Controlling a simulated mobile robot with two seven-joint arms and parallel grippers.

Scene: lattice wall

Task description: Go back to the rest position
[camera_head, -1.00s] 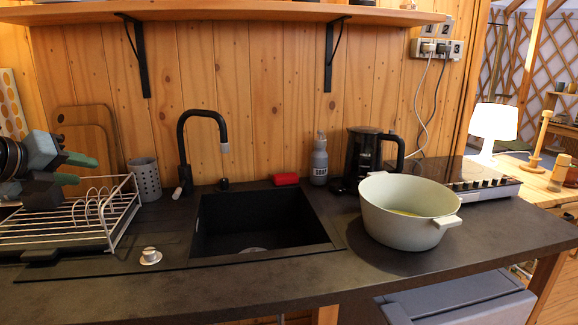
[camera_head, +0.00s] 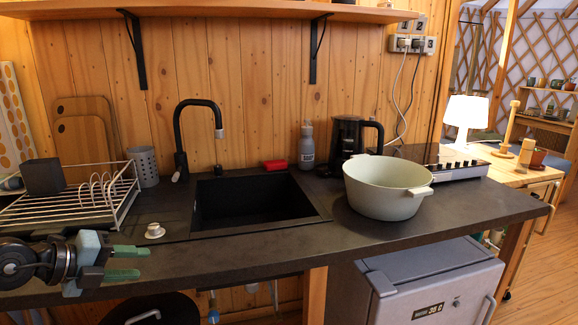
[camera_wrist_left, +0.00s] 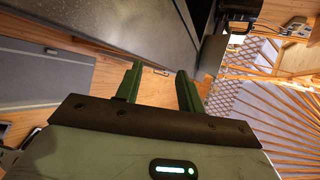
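My left gripper (camera_head: 132,263) is at the lower left in the head view, in front of the counter's front edge and below the dish rack. Its two green fingers are apart with nothing between them. The left wrist view shows the same gripper (camera_wrist_left: 159,70) open and empty, with the dark counter beyond it. My right gripper is in neither view.
The counter (camera_head: 290,245) holds a dish rack (camera_head: 70,207) with a dark box (camera_head: 43,177), a small cup (camera_head: 154,230), a sink (camera_head: 250,203) and a large pot (camera_head: 385,190). A grey fridge (camera_head: 425,285) stands below. Open floor lies at right.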

